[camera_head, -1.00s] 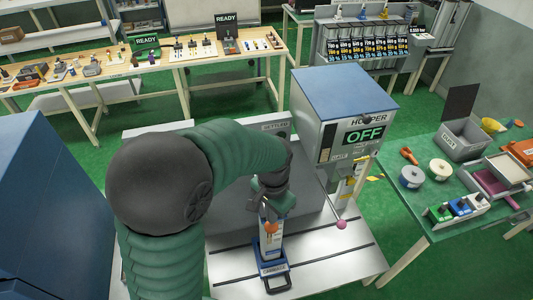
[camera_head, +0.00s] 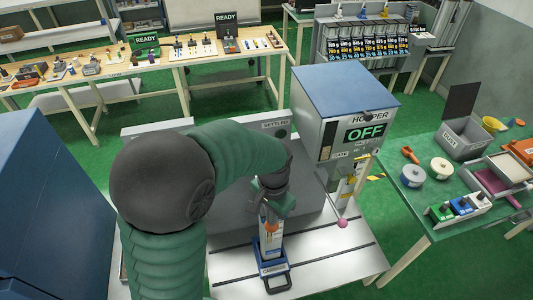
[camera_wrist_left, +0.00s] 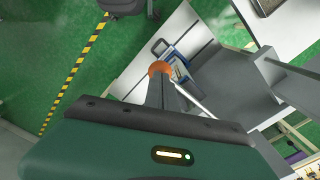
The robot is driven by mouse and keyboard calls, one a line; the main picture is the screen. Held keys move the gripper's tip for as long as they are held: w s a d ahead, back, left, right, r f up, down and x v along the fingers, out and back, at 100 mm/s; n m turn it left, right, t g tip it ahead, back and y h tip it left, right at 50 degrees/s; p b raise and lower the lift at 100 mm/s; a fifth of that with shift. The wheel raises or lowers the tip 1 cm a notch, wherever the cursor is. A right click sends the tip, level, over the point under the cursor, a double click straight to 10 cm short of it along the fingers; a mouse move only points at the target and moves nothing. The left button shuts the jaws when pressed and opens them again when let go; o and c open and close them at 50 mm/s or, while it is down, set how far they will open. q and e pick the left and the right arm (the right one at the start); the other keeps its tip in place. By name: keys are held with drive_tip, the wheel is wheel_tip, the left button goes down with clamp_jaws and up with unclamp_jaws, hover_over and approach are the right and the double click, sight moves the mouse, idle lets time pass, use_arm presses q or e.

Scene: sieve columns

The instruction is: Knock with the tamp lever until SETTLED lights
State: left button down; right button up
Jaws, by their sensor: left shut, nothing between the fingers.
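My left gripper (camera_head: 272,210) is shut and empty, pointing down over the blue-based column stand (camera_head: 273,270) on the grey-white bench. An orange knob (camera_head: 270,228) shows just below the fingertips. The same orange knob (camera_wrist_left: 160,68) is at the finger ends in the wrist view; whether they touch it I cannot tell. Its lever arm is mostly hidden by my gripper. The SETTLED sign (camera_head: 275,125) is on the grey panel behind my arm and shows no clear glow. My right gripper is out of view.
The hopper (camera_head: 345,115) reads OFF, and a rod with a pink ball (camera_head: 342,223) hangs below it. The bench front right of the stand is clear.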

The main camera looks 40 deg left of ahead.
use_arm(q)
wheel_tip(320, 180, down, 8)
drive_tip(key=b, duration=0.5)
wheel_tip(320, 180, up, 12)
drive_tip(key=p, duration=1.1)
drive_tip(key=shift+r, duration=0.1)
drive_tip(key=shift+f, duration=0.25)
drive_tip(key=shift+s, duration=0.1)
